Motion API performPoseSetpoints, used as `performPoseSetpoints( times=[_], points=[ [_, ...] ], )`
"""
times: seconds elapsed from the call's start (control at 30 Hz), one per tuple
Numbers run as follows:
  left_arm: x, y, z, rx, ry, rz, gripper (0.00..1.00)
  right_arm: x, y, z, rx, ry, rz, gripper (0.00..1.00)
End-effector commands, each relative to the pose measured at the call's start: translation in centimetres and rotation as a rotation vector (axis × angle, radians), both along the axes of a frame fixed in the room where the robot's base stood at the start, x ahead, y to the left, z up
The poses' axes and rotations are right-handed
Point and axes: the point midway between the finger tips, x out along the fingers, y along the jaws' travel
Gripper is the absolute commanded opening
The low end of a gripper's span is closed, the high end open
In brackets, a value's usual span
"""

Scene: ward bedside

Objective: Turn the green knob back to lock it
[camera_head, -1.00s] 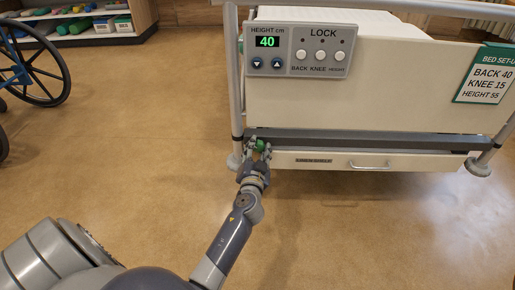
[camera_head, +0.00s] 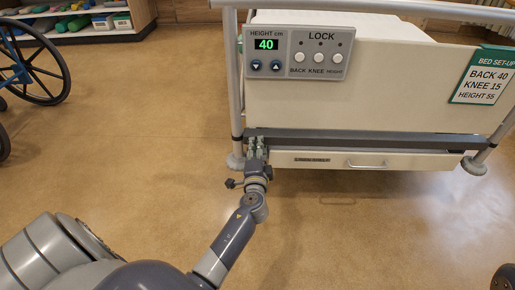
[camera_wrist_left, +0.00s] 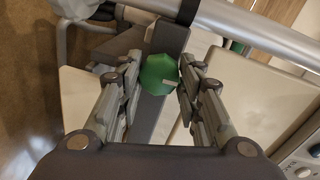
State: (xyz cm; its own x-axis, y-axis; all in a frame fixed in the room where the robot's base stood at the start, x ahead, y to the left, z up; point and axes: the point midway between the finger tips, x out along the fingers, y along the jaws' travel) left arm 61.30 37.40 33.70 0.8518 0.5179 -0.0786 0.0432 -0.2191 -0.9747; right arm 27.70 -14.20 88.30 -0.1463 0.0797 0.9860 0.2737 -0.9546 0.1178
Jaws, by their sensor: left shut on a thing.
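The green knob (camera_wrist_left: 158,74) shows in the left wrist view between my left gripper's two fingers, with a small pale mark on its face. My left gripper (camera_wrist_left: 159,80) is shut on it. In the head view my left gripper (camera_head: 256,146) is at the lower left corner of the bed end, on the dark rail (camera_head: 350,141). There its fingers hide the knob. My right gripper is not in view.
The bed's control panel (camera_head: 300,53) shows HEIGHT 40 and LOCK buttons. A set-up card (camera_head: 485,74) hangs at right. A drawer front (camera_head: 420,160) lies below the rail. A wheelchair wheel (camera_head: 40,65) stands at far left. The floor (camera_head: 130,130) between is clear.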

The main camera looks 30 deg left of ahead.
Motion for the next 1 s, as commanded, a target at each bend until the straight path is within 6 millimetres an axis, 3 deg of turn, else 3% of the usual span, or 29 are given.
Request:
performPoseSetpoints(
  times=[0.7, 0.73, 0.8, 1.0],
  points=[
    [0.01, -0.20, -0.22, 0.060, 0.040, -0.004, 0.10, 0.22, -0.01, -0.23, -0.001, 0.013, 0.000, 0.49],
    [0.01, -0.20, -0.22, 0.060, 0.040, -0.004, 0.41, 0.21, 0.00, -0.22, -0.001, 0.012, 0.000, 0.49],
    [0.00, -0.18, -0.20, 0.059, 0.040, -0.003, 0.54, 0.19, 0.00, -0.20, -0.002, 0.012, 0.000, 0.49],
    [0.00, -0.10, -0.12, 0.059, 0.038, -0.002, 0.54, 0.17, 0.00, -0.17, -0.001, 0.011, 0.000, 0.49]
  ],
)
